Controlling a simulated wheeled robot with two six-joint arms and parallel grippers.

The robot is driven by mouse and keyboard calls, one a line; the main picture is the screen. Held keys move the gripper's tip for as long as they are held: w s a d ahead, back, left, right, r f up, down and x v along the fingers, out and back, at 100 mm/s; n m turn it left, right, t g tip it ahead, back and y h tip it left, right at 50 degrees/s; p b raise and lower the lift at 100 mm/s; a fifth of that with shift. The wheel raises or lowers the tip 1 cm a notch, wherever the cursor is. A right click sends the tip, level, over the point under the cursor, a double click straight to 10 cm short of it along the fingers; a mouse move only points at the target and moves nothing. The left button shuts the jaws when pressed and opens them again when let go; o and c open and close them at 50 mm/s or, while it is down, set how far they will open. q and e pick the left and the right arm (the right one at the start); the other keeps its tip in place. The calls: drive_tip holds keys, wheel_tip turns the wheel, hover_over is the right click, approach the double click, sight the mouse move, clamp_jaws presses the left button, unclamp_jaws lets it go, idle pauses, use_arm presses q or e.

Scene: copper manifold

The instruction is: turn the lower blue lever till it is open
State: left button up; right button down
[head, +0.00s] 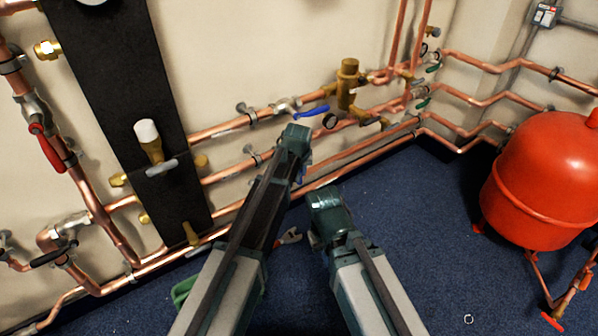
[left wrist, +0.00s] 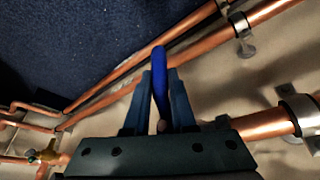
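The lower blue lever (left wrist: 160,85) stands between the two fingers of my left gripper (left wrist: 160,88) in the left wrist view. The fingertips close in on both its sides, and its rounded end sticks out past them. The upper blue lever (head: 311,111) is on the pipe just above. My right gripper (head: 324,205) is low over the floor, apart from the pipes; its finger opening is not clear.
Copper pipes (head: 345,155) run along the wall. A brass valve body (head: 346,82) stands right of the upper lever. A black panel (head: 115,70) is at left, a red tank (head: 545,180) at right. Blue carpet (head: 420,230) between is mostly clear.

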use_arm(q)
clamp_jaws()
idle(1.0)
